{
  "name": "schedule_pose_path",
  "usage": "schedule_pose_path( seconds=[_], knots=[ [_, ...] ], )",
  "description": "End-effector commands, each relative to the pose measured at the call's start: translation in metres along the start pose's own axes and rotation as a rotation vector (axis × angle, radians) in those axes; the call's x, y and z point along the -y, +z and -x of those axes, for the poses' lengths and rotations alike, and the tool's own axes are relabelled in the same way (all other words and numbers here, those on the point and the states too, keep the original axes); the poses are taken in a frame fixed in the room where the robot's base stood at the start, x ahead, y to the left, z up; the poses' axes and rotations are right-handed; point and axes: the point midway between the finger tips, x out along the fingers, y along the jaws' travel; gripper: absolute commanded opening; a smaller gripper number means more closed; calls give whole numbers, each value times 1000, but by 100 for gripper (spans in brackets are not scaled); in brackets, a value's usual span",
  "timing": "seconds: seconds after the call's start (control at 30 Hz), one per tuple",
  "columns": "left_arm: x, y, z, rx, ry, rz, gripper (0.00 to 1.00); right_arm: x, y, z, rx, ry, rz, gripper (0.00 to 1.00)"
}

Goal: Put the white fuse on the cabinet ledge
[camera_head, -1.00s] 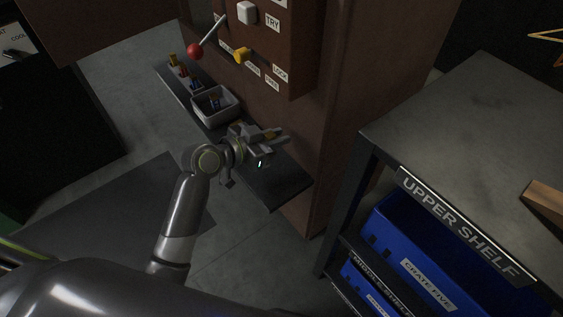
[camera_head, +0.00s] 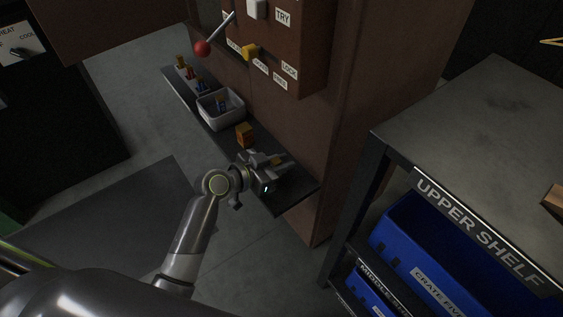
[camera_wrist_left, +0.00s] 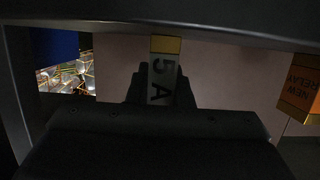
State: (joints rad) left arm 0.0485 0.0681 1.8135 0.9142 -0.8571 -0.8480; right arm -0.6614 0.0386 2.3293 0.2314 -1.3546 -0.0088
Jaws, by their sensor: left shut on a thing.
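A pale fuse with a yellow-gold end cap, marked "5 A" (camera_wrist_left: 163,82), is upright between the fingers in the left wrist view. My left gripper (camera_head: 277,163) is shut on it, over the near end of the dark cabinet ledge (camera_head: 297,191). In the head view only a small yellowish bit of the fuse shows at the fingers. I cannot tell whether the fuse touches the ledge. My right gripper is out of view.
An orange "NEW RELAY" block (camera_head: 244,136) stands on the ledge beside the gripper, also in the left wrist view (camera_wrist_left: 300,92). Farther along are a pale bin (camera_head: 236,117) and several small coloured parts (camera_head: 190,75). A grey shelf unit (camera_head: 470,125) stands at right.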

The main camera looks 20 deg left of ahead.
Motion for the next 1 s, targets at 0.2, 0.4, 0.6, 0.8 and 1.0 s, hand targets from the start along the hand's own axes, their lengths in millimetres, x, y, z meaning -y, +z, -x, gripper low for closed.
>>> schedule_pose_path(
  seconds=[0.2,0.4,0.6,0.8,1.0],
  knots=[
    [0,0,0,0,0,0,41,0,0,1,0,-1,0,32],
    [0,0,0,0,0,0,41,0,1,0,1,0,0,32],
    [0,-3,6,2,-1,-1,41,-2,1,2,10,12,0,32],
    [1,-2,48,4,-2,-3,41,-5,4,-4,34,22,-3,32],
    [0,-2,91,4,-1,-3,41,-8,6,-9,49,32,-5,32]
  ],
)
